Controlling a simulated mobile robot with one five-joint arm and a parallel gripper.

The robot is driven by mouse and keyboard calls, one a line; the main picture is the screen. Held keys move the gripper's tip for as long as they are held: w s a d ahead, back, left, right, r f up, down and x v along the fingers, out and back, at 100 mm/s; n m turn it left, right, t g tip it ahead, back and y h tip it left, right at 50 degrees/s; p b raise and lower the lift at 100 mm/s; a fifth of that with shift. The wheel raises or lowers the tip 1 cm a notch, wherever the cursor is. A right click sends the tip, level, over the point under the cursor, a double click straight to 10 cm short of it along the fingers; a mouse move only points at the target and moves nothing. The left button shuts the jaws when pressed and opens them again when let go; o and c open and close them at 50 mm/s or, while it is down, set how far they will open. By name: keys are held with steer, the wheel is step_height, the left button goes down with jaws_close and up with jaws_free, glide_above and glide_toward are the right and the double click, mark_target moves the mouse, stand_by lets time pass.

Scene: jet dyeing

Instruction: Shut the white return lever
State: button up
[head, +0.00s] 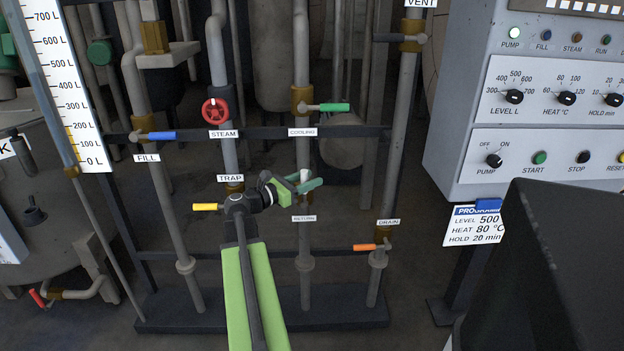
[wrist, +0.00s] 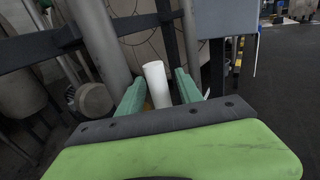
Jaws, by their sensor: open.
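The white return lever (head: 304,175) shows as a small white end above the RETURN label (head: 303,218) on the pipe rack in the head view. In the wrist view the white lever (wrist: 156,84) is a thick white bar standing between the two green fingers. My gripper (head: 303,182) is open around it in the head view. In the wrist view my gripper (wrist: 158,88) has a finger on each side of the lever, with a visible gap on both sides. The lever's valve body is mostly hidden by my gripper.
Close by are the yellow trap lever (head: 205,207) to the left, the orange drain lever (head: 366,247) lower right and the green cooling lever (head: 334,107) above. A horizontal dark rail (head: 262,132) crosses the pipes. The control cabinet (head: 470,90) stands to the right.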

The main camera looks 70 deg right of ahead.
steer(key=shift+s+d, duration=0.4)
steer(key=shift+d, duration=0.1)
jaws_close()
stand_by(1.2)
